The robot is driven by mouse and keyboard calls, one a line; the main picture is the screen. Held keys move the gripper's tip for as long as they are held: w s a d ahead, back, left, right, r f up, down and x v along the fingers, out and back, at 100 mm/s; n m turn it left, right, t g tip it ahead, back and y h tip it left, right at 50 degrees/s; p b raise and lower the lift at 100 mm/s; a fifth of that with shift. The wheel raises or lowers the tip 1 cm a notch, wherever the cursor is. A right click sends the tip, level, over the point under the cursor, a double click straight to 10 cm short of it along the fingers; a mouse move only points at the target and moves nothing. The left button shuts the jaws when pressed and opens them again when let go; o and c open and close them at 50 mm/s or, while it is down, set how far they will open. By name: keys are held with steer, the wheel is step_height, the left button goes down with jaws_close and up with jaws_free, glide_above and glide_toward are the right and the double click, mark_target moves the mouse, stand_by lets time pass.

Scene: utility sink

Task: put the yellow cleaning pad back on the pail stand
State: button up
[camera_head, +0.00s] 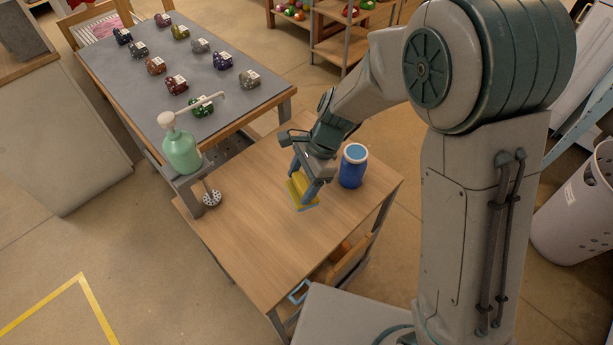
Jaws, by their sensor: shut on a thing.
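The yellow cleaning pad (297,193) is between the fingers of my gripper (303,182), which is shut on it. The pad is tilted and partly hidden by the fingers. It is over the middle of a small wooden-topped table (254,232), which may be the pail stand. I cannot tell whether the pad touches the wood. A blue pail-like container (352,170) stands upright on the same top, just right of my gripper.
A green pump bottle (181,150) stands at the table's far left, with a round metal strainer-like item (211,197) near it. A grey-topped table (190,60) behind holds several small coloured items. The wooden top's front left is clear.

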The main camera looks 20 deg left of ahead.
steer(key=shift+a+f, duration=0.15)
steer(key=shift+f, duration=0.2)
step_height(320, 180, down, 9)
steer(key=shift+f, duration=0.1)
steer(key=o, duration=0.9)
steer(key=w+d+r+n+t, duration=0.1)
steer(key=w+d+r, duration=0.1)
steer(key=d+r, duration=0.5)
steer(key=w+d+r+n+t, duration=0.1)
steer(key=d+r, duration=0.3)
steer(key=r, duration=0.6)
steer(key=s+d+r+n+t+h, duration=0.1)
steer(key=s+d+r+n, duration=0.1)
steer(key=d, duration=0.4)
steer(key=s+d+r+n+t+h, duration=0.1)
steer(key=s+d+r+n, duration=0.2)
steer(key=d, duration=0.4)
steer(key=s+d+r+n+t+h, duration=0.1)
steer(key=s+d+r+n+t, duration=0.1)
steer(key=d, duration=0.5)
steer(key=shift+s+r+n, duration=0.25)
steer(key=shift+s+r, duration=0.4)
steer(key=shift+s, duration=0.25)
steer(key=shift+s+r+n, duration=0.25)
steer(key=shift+s+r, duration=0.4)
steer(key=shift+s, duration=0.2)
